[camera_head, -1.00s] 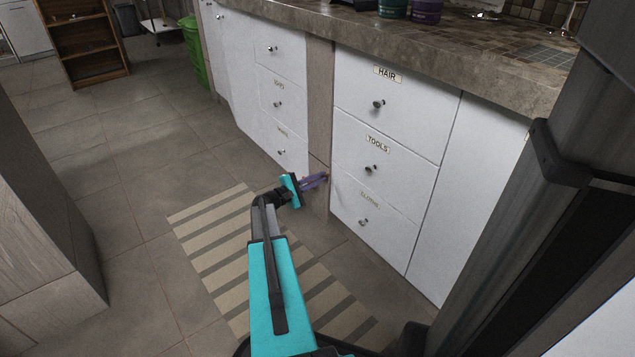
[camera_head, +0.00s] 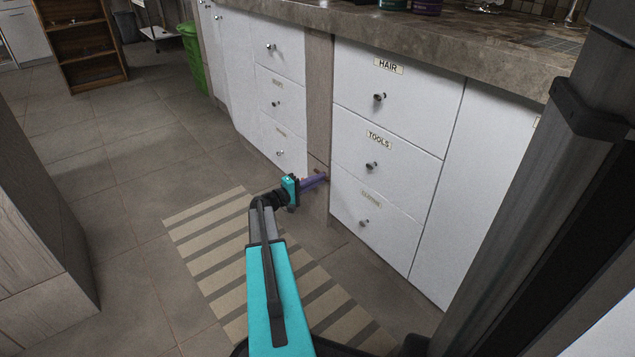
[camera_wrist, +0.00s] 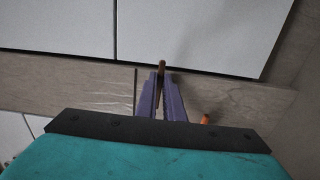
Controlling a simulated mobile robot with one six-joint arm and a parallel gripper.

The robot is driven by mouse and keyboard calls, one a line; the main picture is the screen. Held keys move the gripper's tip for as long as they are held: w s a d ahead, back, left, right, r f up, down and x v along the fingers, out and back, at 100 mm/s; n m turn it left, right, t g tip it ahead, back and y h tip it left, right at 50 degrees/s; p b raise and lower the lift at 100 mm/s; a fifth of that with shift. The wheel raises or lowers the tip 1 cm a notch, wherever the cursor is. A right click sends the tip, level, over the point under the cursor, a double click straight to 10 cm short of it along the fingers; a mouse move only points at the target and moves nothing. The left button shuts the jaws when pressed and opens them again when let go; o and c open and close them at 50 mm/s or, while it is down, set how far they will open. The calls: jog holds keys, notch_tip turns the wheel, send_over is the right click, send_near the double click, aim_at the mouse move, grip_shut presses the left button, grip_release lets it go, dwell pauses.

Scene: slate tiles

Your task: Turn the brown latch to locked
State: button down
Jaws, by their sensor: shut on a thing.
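The brown latch (camera_wrist: 162,67) is a small upright piece on the wood-coloured strip of the cabinet front, seen in the wrist view between my fingertips. My gripper (camera_wrist: 161,82) has purple fingers that are shut on the latch. In the head view my gripper (camera_head: 325,176) reaches the wooden strip between the two drawer stacks, low down. The latch is too small and covered to make out in the head view. I cannot tell its exact turn angle.
A small orange piece (camera_wrist: 205,119) shows beside my fingers in the wrist view. White drawers with labels, such as the tools drawer (camera_head: 384,160), stand to the right. A striped mat (camera_head: 225,260) lies on the tiled floor. A wooden cabinet (camera_head: 40,230) stands at the left.

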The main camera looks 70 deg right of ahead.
jog(key=shift+w, duration=0.1)
jog(key=c, duration=1.9)
grip_release()
jog(key=shift+o, duration=0.2)
jog(key=shift+a, duration=0.1)
jog(key=p+v, duration=0.5)
jog(key=v, duration=0.8)
jog(key=shift+a, duration=0.3)
jog(key=shift+w+f, duration=0.1)
jog(key=shift+w, duration=0.05)
